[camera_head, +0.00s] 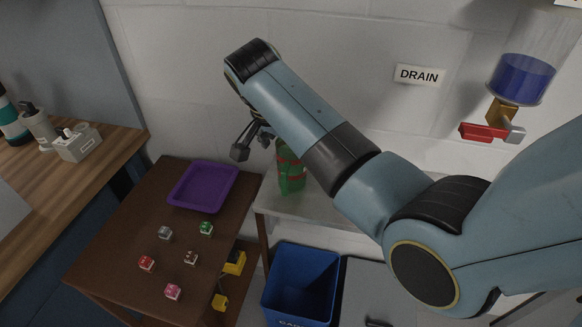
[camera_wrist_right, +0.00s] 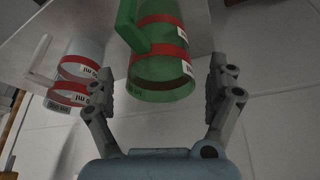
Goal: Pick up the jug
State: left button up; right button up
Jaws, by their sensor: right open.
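A green jug (camera_head: 291,170) with red bands stands on the pale shelf (camera_head: 322,207) against the wall in the head view, partly hidden by my right arm. In the right wrist view the green jug (camera_wrist_right: 163,75) shows its round end and handle. My right gripper (camera_head: 253,144) is just left of the jug in the head view. In the right wrist view my right gripper (camera_wrist_right: 161,80) is open, with one finger on either side of the jug's outline; I cannot tell whether they touch it. A paler jug (camera_wrist_right: 83,62) with red bands is left of it there. My left gripper is not in view.
A brown table (camera_head: 112,275) at left holds a purple tray (camera_head: 176,200) and several small coloured cubes. A blue bin (camera_head: 300,285) stands below the shelf. A blue cylinder (camera_head: 520,80) with a red lever (camera_head: 482,132) is on the wall at right, near a DRAIN sign (camera_head: 419,75).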

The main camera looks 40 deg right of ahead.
jog(key=x, duration=0.4)
jog(key=shift+d+f+p, duration=0.15)
jog(key=shift+f+p, duration=0.1)
jog(key=shift+p, duration=0.1)
jog(key=shift+c, duration=0.5)
jog(key=c, duration=1.1)
